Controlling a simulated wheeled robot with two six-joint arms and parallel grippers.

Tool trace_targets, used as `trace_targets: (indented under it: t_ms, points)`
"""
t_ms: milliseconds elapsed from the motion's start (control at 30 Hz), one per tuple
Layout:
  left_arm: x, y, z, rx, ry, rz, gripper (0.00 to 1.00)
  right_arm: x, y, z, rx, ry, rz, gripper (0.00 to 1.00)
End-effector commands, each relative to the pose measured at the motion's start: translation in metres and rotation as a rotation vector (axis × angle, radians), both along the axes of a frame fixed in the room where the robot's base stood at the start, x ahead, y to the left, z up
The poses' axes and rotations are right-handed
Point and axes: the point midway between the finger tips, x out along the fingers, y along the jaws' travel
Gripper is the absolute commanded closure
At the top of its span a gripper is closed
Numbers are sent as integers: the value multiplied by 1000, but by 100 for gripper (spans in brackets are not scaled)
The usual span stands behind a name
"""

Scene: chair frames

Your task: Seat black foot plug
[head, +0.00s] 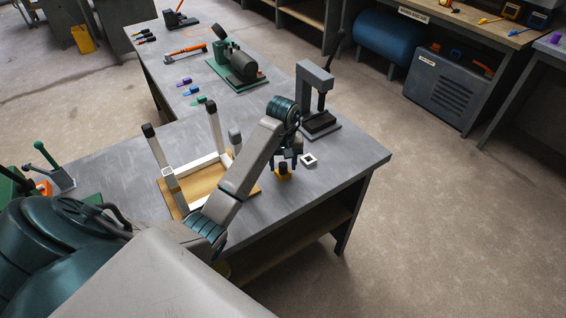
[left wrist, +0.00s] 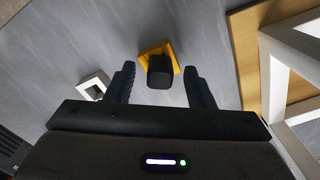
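A black foot plug (left wrist: 160,72) sits on a yellow block (left wrist: 146,50) on the grey bench; the yellow block (head: 283,176) also shows in the head view below my left gripper (head: 284,163). In the left wrist view my left gripper (left wrist: 161,86) is open, one finger on each side of the black plug, with gaps between. A chair frame (head: 190,190) stands upside down on its wooden seat, legs up. Two legs end in black caps (head: 150,131); the near-left leg (head: 168,172) shows a bare, light square end. My right gripper is not in view.
A small white square piece with a dark middle (head: 308,160) lies right of the yellow block. A grey press (head: 318,95) stands behind it. A green machine (head: 238,68) and several coloured tools lie farther along the bench. The bench's front-right corner (head: 370,160) is clear.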

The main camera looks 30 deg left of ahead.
Motion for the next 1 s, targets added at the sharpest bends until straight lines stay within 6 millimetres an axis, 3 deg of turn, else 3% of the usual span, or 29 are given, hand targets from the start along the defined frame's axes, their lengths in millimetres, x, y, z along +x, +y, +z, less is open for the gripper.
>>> trace_targets:
  t_ms: [367,1000]
  points:
    - [0,0,14,0,-1,0,51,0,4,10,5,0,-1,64]
    - [0,0,101,0,0,0,51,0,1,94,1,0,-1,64]
